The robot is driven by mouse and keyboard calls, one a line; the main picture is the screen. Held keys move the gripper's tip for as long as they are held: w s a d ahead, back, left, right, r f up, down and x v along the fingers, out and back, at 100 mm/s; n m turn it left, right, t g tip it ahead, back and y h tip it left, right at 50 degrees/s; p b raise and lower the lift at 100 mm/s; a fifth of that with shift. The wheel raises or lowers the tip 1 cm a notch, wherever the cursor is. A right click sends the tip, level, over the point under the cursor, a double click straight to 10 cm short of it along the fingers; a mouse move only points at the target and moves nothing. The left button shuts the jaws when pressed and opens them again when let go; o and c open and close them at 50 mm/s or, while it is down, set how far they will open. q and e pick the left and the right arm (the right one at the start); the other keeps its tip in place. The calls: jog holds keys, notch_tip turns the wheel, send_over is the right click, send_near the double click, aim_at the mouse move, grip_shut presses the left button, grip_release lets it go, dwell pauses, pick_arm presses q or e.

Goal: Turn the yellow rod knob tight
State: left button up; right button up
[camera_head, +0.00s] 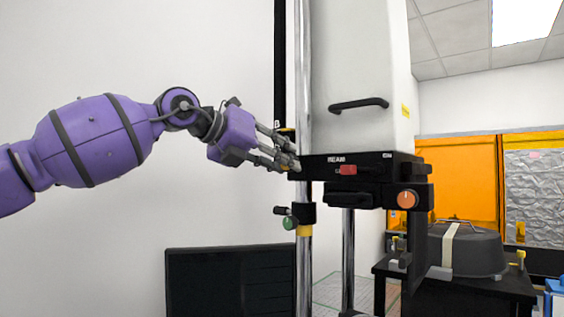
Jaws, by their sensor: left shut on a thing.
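My left gripper (288,150) reaches in from the left at the chrome rod (303,80), just beside the black front panel of the instrument. Its fingers are closed on the yellow rod knob, which they mostly hide; a little yellow shows between and beside the fingertips. The fingers point right and slightly down. My right gripper is not in view.
The tall white housing (360,65) has a black handle. Below, a green knob (290,223) sits on a rod clamp. A dark screen (230,280) stands lower left.

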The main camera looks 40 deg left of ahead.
pick_arm(q)
jog(key=shift+a+f, duration=0.15)
jog(key=shift+f, duration=0.2)
jog(key=o, duration=1)
jog(key=shift+c, duration=0.2)
jog(key=shift+o, duration=0.3)
jog(key=shift+a, duration=0.15)
jog(key=shift+r, duration=0.1)
jog(key=shift+d, duration=0.2)
jog(key=v, duration=1.2)
